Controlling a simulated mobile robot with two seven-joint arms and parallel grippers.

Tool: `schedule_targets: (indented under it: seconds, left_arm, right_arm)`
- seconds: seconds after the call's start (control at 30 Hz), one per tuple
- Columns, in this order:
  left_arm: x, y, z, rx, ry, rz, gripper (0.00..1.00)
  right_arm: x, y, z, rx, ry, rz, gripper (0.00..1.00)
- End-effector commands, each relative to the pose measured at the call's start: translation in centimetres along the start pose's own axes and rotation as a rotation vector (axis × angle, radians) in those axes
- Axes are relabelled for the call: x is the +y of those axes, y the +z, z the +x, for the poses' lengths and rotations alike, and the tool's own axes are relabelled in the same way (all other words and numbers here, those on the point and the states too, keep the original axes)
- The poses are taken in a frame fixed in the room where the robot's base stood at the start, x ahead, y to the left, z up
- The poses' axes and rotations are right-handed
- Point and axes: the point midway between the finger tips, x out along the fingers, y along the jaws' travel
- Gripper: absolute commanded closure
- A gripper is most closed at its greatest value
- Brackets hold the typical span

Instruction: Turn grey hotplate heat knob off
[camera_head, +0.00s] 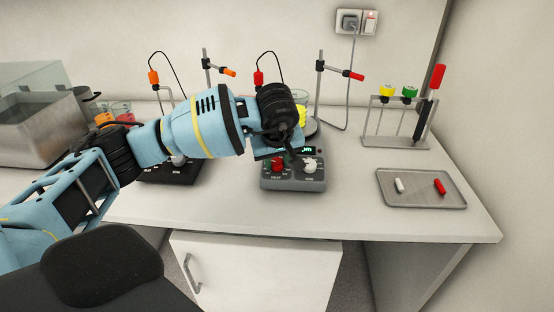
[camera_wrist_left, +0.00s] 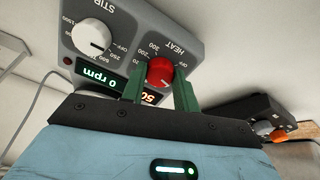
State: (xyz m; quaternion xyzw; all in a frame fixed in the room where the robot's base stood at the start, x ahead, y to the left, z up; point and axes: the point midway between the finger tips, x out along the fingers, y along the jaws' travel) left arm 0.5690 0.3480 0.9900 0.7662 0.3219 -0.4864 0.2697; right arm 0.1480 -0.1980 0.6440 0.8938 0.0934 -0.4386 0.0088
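The grey hotplate (camera_head: 293,183) stands near the front of the bench, with a red HEAT knob (camera_head: 278,166) and a white STIR knob (camera_head: 309,166). In the left wrist view the red heat knob (camera_wrist_left: 160,72) sits between the two green fingers of my left gripper (camera_wrist_left: 161,80), one close on each side. I cannot tell whether they press on it. The stir display (camera_wrist_left: 99,76) reads 0 rpm. The heat display (camera_wrist_left: 150,97) is partly hidden by the gripper. In the head view my left arm covers the hotplate's back. My right gripper is not in view.
A black hotplate (camera_head: 165,173) stands to the left, partly behind my arm. A grey tray (camera_head: 421,188) with a white and a red piece lies at the right, before a rack (camera_head: 395,141). Stands with clamps are behind. The bench front between hotplate and tray is clear.

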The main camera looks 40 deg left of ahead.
Motion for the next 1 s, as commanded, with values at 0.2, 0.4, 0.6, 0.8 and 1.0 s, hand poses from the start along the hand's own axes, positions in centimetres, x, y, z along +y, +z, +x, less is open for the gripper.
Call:
schedule_targets:
  seconds: [0.2, 0.4, 0.6, 0.8, 1.0]
  left_arm:
    - [0.0, 0.0, 0.0, 0.0, 0.0, -0.001, 0.93]
    - [0.0, 0.0, -0.1, 0.0, -0.003, -0.027, 0.93]
    - [0.1, -0.1, -0.2, 0.001, -0.011, -0.119, 0.93]
    - [0.1, -0.1, -0.2, 0.0, -0.026, -0.279, 0.93]
    - [0.2, -0.1, -0.3, 0.0, -0.044, -0.469, 0.93]
  right_arm:
    - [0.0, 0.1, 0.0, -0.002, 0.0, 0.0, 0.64]
    - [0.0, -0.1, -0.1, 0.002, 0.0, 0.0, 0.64]
    - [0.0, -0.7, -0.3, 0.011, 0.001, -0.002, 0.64]
    - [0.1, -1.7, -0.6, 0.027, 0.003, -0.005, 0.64]
    - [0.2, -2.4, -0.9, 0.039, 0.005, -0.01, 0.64]
